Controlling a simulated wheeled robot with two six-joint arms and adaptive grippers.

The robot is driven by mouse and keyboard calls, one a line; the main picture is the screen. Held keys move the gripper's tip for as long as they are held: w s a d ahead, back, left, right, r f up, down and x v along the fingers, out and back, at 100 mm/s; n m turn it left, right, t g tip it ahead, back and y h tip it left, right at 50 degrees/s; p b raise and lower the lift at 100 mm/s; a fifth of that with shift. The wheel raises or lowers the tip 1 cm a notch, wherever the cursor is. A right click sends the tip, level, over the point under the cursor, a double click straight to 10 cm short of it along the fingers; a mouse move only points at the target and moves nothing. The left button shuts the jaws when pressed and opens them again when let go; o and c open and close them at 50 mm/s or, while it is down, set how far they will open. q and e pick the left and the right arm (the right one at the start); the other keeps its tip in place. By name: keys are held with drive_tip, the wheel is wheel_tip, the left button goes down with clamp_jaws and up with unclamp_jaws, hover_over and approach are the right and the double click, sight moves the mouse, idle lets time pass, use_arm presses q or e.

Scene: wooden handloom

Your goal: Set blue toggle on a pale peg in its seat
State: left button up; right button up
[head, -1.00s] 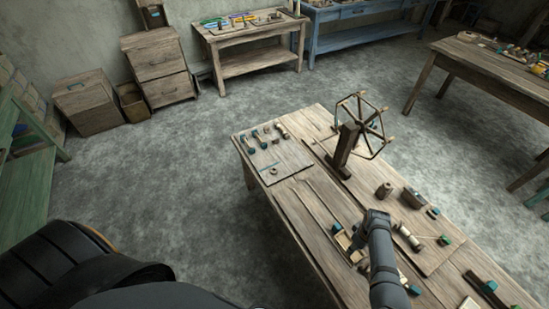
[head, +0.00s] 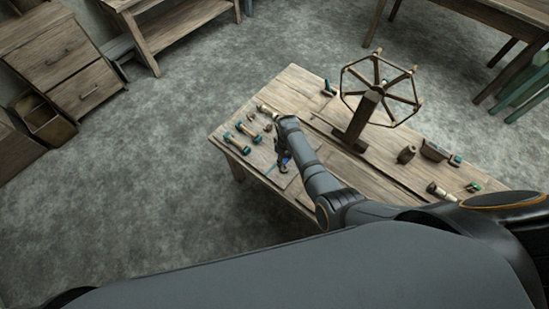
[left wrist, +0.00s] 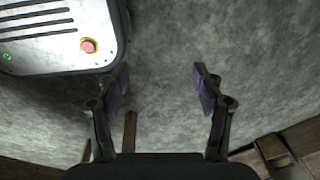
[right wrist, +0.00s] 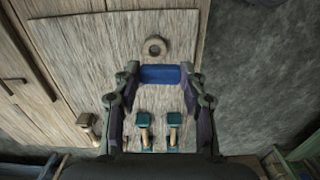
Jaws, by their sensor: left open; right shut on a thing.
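My right gripper (right wrist: 160,80) is shut on a blue toggle (right wrist: 160,74), which lies crosswise between its fingertips. A pale peg under the toggle cannot be made out. A round wooden ring with a dark hole (right wrist: 155,47) sits on the board just beyond the toggle, apart from it in the picture; whether it is the seat I cannot tell. In the head view the right gripper (head: 284,160) is over the board at the table's left end, with blue (head: 285,163) showing at its tip. My left gripper (left wrist: 160,85) is open and empty above the grey floor.
Teal-ended pale pegs (right wrist: 144,130) lie on the board near my right gripper, also seen in the head view (head: 247,132). A spoked wheel on a post (head: 378,90) stands on the table (head: 290,90). Small wooden parts (head: 407,154) lie right of it.

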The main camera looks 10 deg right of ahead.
drive_tip(key=f+m+b, duration=0.1)
drive_tip(key=m+b, duration=0.1)
drive_tip(key=w+f+m+b, duration=0.1)
drive_tip(key=f+m+b, duration=0.1)
drive_tip(key=shift+d+f+m+b, duration=0.15)
drive_tip(key=shift+m+b, duration=0.2)
drive_tip(key=shift+m, duration=0.05)
drive_tip(key=shift+w+m, duration=0.1)
drive_tip(key=shift+m, duration=0.2)
drive_tip(key=shift+r, duration=0.2)
wheel_tip(320, 180, down, 3)
drive_tip(key=b, duration=0.3)
drive_tip(key=shift+f+b, duration=0.2)
drive_tip(key=shift+b, duration=0.15)
drive_tip(key=shift+f, duration=0.65)
use_arm(q)
wheel_tip(320, 180, down, 11)
drive_tip(key=shift+w+f, duration=0.2)
use_arm(e)
drive_tip(key=o, duration=0.8)
